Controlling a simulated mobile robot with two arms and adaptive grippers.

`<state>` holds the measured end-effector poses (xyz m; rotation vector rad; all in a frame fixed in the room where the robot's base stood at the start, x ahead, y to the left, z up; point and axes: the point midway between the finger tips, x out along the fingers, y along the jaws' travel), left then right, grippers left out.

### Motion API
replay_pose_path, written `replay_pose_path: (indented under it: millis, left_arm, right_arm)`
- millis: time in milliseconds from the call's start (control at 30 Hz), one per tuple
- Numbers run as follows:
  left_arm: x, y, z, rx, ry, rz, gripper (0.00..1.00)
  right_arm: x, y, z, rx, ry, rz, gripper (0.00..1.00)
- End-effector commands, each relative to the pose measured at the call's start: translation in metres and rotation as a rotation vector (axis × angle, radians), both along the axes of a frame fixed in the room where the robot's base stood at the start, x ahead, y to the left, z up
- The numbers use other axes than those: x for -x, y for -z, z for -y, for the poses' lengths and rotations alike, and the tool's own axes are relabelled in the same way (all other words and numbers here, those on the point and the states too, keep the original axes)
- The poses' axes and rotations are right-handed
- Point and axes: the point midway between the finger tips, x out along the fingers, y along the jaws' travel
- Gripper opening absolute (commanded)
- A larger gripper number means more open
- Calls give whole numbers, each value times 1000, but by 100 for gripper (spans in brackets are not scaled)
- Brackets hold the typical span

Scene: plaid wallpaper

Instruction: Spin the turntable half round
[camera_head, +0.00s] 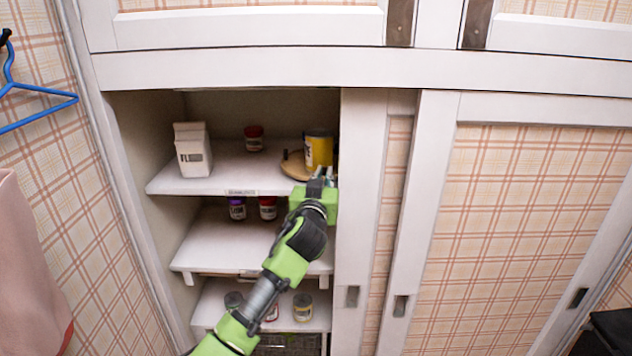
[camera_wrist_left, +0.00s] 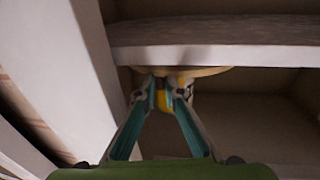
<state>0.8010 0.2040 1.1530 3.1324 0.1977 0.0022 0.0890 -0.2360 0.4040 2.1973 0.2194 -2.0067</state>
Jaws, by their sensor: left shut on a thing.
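The turntable (camera_head: 291,171) is a round wooden disc on the right of the top shelf. A yellow can (camera_head: 319,149) stands on it, and a small dark item (camera_head: 286,155) shows at its left. My left gripper (camera_head: 322,174) is at the turntable's front right edge, below the can, and hides part of the disc. In the left wrist view, the turntable's rim (camera_wrist_left: 205,71) lies at the fingertips (camera_wrist_left: 163,80). The fingers are closed in on the rim, with the yellow can (camera_wrist_left: 163,100) showing between them. My right gripper is not in view.
A white flour carton (camera_head: 192,155) and a red-lidded jar (camera_head: 254,139) stand left of the turntable. A white sliding door (camera_head: 362,200) stands close to the gripper's right. Lower shelves hold several jars (camera_head: 237,208). The top shelf's front middle is clear.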

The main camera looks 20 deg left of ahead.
Motion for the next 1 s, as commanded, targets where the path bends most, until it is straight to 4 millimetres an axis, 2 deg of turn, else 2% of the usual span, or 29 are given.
replay_pose_path:
  millis: [300, 333, 400, 767, 1000]
  left_arm:
    - [0, 1, 4, 2, 5, -3, 0]
    - [0, 1, 4, 2, 5, -3, 13]
    - [0, 1, 4, 2, 5, -3, 25]
    - [2, 1, 4, 1, 5, -2, 25]
    - [24, 1, 7, 3, 5, -2, 25]
  right_arm:
    - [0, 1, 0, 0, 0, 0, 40]
    - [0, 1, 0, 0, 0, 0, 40]
    - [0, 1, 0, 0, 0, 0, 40]
    - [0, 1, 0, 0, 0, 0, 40]
    - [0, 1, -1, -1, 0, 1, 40]
